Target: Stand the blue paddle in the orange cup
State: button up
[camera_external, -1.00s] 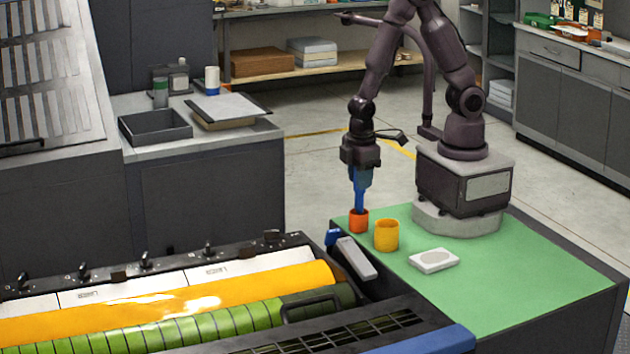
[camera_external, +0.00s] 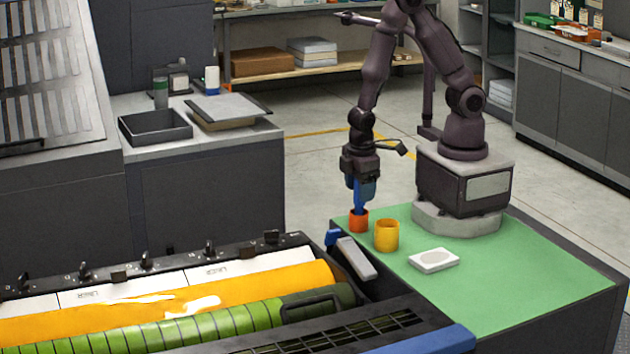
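The blue paddle (camera_external: 360,198) is upright, its narrow lower part reaching down into the orange cup (camera_external: 358,222). The cup's wall hides the paddle's lower end. The orange cup stands on the green mat (camera_external: 500,280) near its far left corner. My gripper (camera_external: 361,182) points down above the cup and appears shut on the wider upper part of the paddle. The fingers are small and dark here, and partly merge with the paddle.
A yellow cup (camera_external: 386,236) stands close to the right of the orange cup. A white block-like object (camera_external: 434,261) lies further right on the mat. A grey piece with a blue end (camera_external: 352,254) and the press rollers (camera_external: 170,300) are at the left. The mat's right side is clear.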

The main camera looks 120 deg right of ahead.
jog(key=shift+r, duration=0.15)
notch_tip(320, 180, up, 13)
jog(key=a, duration=0.1)
jog(key=shift+w+a, duration=0.2)
jog(key=shift+w, duration=0.15)
jog(key=shift+f, duration=0.2)
jog(key=s+a+r+t, duration=0.1)
jog(key=s+r+t, duration=0.2)
jog(key=r, duration=0.3)
jog(key=s+a+r+t+y, duration=0.1)
jog(key=s+a+r+t, duration=0.1)
jog(key=r, duration=0.5)
jog(key=shift+s+a+t, duration=0.25)
jog(key=shift+s+t, duration=0.35)
jog(key=shift+s, duration=0.45)
jog(key=shift+o, duration=0.5)
